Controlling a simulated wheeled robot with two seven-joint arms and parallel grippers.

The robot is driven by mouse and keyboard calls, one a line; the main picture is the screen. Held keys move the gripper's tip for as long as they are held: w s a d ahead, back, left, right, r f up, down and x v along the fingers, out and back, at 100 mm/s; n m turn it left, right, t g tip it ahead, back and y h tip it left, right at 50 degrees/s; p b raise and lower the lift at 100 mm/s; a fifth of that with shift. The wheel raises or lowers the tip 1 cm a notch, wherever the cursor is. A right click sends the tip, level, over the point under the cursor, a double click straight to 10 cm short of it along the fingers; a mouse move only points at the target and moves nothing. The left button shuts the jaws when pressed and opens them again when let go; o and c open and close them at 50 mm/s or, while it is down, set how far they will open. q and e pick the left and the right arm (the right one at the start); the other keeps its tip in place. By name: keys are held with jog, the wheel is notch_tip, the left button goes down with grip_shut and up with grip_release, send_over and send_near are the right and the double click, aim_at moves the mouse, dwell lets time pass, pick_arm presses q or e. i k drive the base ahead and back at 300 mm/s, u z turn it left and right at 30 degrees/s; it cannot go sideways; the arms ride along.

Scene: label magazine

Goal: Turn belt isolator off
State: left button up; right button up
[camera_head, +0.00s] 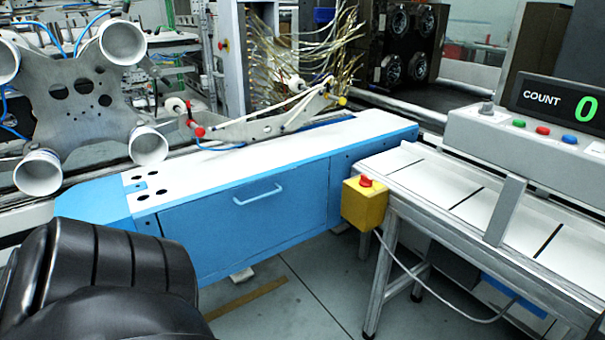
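A yellow box (364,204) with a red knob (365,181) on top is fixed at the near left corner of the white conveyor belt (455,190). It looks like the belt isolator, but I see no label on it. A grey cable hangs from it. Whether the red knob is on or off cannot be told. A black ribbed arm part (95,275), which seems to be my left arm, fills the lower left. It is well to the left of the yellow box. Neither of my grippers is in view.
A grey panel (530,137) behind the belt carries green, red and blue buttons and a display (556,100) reading COUNT 0. A blue cabinet (245,215) with a handle stands left of the box. A metal plate with white cups (85,95) is at upper left. Floor shows in front.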

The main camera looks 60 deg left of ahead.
aim_at(365, 182)
jog(key=u, duration=1.6)
jog(key=i, duration=1.25)
jog(key=z, duration=0.4)
